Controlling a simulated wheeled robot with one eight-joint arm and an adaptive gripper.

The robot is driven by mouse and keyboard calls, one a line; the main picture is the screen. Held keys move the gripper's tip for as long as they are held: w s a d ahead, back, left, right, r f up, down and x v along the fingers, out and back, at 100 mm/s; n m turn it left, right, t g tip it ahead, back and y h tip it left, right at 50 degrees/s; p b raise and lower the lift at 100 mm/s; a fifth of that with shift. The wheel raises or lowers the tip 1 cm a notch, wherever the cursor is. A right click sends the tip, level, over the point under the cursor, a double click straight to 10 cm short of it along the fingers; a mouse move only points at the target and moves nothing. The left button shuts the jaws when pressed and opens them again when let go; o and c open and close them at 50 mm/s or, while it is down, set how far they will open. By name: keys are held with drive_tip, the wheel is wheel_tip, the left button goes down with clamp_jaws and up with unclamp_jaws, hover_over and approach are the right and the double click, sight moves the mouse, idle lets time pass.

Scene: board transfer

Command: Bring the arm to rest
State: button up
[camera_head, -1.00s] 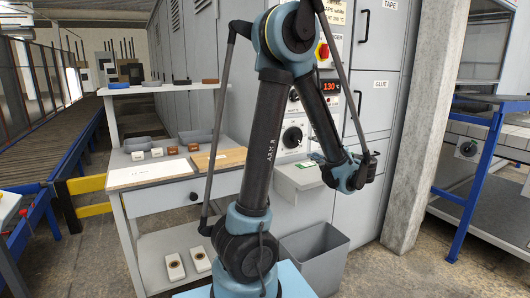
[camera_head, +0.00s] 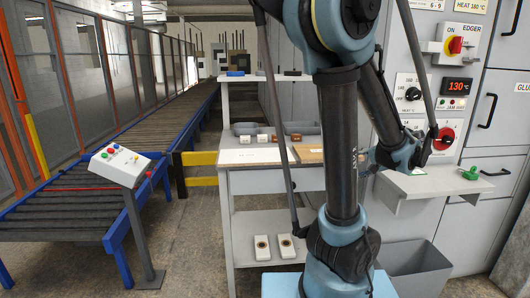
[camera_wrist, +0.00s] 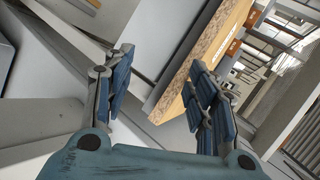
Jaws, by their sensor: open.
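My arm stands in the middle of the head view, its upper link upright and its forearm folded down to the right. In that view the wrist is in front of the grey machine's ledge (camera_head: 425,184), and the fingers cannot be made out. In the wrist view my gripper (camera_wrist: 163,88) is open, its two blue-grey fingers wide apart with nothing held between them. A speckled brown board (camera_wrist: 208,50) shows beyond the fingers. A brown board (camera_head: 309,155) lies on the bench in the head view, partly hidden by my arm.
The bench (camera_head: 265,182) holds a white board (camera_head: 252,156), small blocks and grey trays. A grey bin (camera_head: 415,268) stands below. A roller conveyor (camera_head: 70,205) with a button box (camera_head: 119,167) is at left.

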drive_tip(key=s+a+f+n+g, duration=0.3)
drive_tip(key=a, duration=0.5)
drive_tip(key=s+a+f+n+g+h, duration=0.2)
drive_tip(key=s+a+f+n, duration=0.1)
drive_tip(key=s, duration=0.4)
drive_tip(key=s+a+f+n+g+h, duration=0.2)
drive_tip(key=s+a+n, duration=0.3)
drive_tip(key=s, duration=0.3)
drive_tip(key=shift+s+a+f+g+h, duration=0.2)
drive_tip(key=shift+s+f+g+h, duration=0.1)
drive_tip(key=shift+f+h, duration=0.45)
